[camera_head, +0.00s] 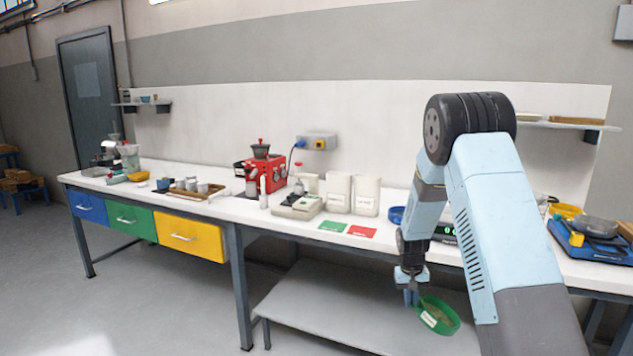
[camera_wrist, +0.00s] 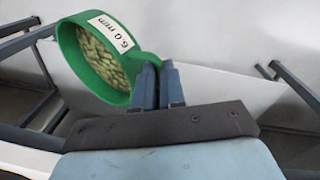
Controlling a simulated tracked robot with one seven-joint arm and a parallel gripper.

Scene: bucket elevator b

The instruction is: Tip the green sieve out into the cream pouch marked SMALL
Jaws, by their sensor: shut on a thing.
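My gripper (camera_head: 411,296) is shut on the handle of the green sieve (camera_head: 437,318), in front of the bench edge and below the bench top. In the wrist view the sieve (camera_wrist: 65,45) is tilted, has a white label reading 6.0 mm, and holds pale green beans. The fingers (camera_wrist: 157,85) grip it at the handle. Two cream pouches stand upright side by side on the bench, a left pouch (camera_head: 339,192) and a right pouch (camera_head: 366,196). Their print is too small to read, so I cannot tell which is marked SMALL. Both are well apart from my gripper.
A green card (camera_head: 333,226) and a red card (camera_head: 361,231) lie in front of the pouches. A pale scale-like device (camera_head: 298,207) stands left of them, a blue bowl (camera_head: 396,214) right. A blue balance (camera_head: 590,243) is at far right. A lower shelf (camera_head: 335,305) lies under the bench.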

